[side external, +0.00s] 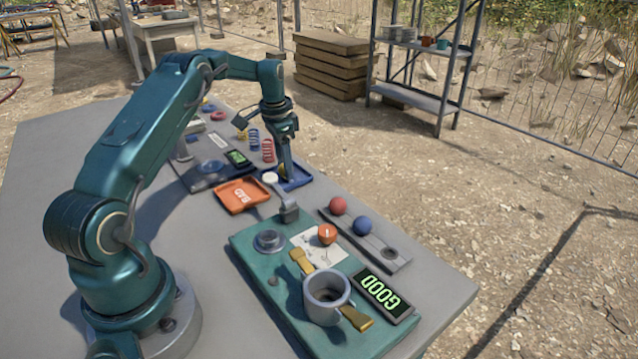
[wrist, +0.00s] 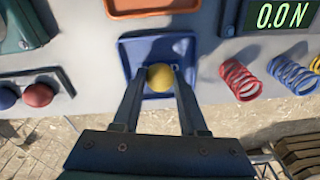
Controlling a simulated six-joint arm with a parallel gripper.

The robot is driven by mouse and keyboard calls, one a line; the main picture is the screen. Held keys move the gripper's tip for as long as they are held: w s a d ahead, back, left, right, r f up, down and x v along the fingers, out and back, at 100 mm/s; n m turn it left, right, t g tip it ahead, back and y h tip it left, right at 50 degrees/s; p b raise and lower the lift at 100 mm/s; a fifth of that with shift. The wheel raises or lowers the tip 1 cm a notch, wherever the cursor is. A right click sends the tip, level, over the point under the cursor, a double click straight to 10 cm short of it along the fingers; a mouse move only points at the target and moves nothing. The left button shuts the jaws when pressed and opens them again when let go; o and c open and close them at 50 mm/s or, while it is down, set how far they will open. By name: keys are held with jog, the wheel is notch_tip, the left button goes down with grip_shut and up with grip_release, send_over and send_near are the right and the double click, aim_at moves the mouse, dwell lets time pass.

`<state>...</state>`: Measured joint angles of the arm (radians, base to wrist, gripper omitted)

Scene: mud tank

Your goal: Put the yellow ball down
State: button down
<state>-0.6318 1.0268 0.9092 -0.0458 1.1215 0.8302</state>
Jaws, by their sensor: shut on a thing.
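The yellow ball (wrist: 160,77) is between the two fingertips of my gripper (wrist: 158,80) in the wrist view. My gripper is shut on it, one finger on each side. Behind it is the blue tray (wrist: 128,50), and the ball appears over this tray's inside. In the side view my gripper (side external: 286,168) points down over the blue tray (side external: 303,180), with only a bit of the yellow ball (side external: 282,170) showing. I cannot tell whether the ball touches the tray floor.
An orange tray marked BAD (side external: 241,195) lies beside the blue tray. A red ball (side external: 338,205) and a blue ball (side external: 362,225) sit on a grey rail (side external: 385,252). A display in the wrist view reads 0.0 N (wrist: 283,15).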

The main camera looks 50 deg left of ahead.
aim_at(282, 166)
jog(key=shift+f, duration=0.1)
jog(key=shift+c, duration=2.2)
grip_release()
notch_tip(282, 166, up, 11)
jog(key=s+d+r+t, duration=0.1)
jog(key=s+d+r, duration=0.1)
jog(key=d+r, duration=0.65)
jog(key=s+d+n+t, duration=0.1)
jog(key=s+d+t, duration=0.2)
jog(key=s+d, duration=0.9)
jog(key=s+d+f+n, duration=0.1)
jog(key=s+d+f, duration=0.3)
jog(key=s+f, duration=0.1)
jog(key=shift+s+t, duration=0.3)
jog(key=shift+s, duration=0.45)
